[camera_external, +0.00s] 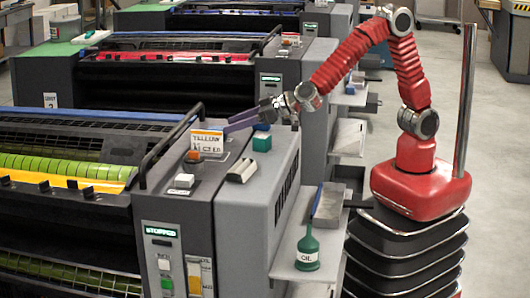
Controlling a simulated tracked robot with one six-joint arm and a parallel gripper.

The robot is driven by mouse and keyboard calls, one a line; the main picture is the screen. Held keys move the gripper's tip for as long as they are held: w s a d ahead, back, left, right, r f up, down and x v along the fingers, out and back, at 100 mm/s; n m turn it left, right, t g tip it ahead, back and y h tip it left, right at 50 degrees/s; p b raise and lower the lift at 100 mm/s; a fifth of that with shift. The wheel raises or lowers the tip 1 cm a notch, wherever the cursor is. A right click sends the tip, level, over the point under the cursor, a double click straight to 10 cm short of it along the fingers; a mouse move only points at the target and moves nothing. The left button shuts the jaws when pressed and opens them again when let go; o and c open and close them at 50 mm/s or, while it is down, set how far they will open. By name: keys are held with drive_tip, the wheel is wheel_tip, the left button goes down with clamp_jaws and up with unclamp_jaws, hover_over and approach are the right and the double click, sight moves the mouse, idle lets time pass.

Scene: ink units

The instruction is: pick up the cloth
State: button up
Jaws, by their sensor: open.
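My gripper (227,126) is open and empty, with its purple-grey fingers pointing left. Its tips are above the grey top of the nearest unit, close to the upright card marked "YELLOW" (207,141). I cannot tell for sure which thing is the cloth. A small blue patch (262,127) shows just below the gripper, behind a teal block (262,142); its shape is partly hidden.
A black-and-white block (242,170) and a white block (184,181) sit on the nearest unit. A curved black handle (165,145) rises left of the card. A green oil can (308,248) stands on the low side shelf (290,267). Open floor lies at the right.

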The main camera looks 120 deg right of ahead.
sight(220, 128)
drive_tip(key=shift+w+d+f, duration=0.25)
drive_tip(key=shift+w+d, duration=0.15)
drive_tip(key=shift+w, duration=0.05)
drive_tip(key=shift+x, duration=2.6)
drive_tip(key=shift+d+r, duration=0.1)
drive_tip(key=shift+r, duration=0.1)
drive_tip(key=c, duration=1.1)
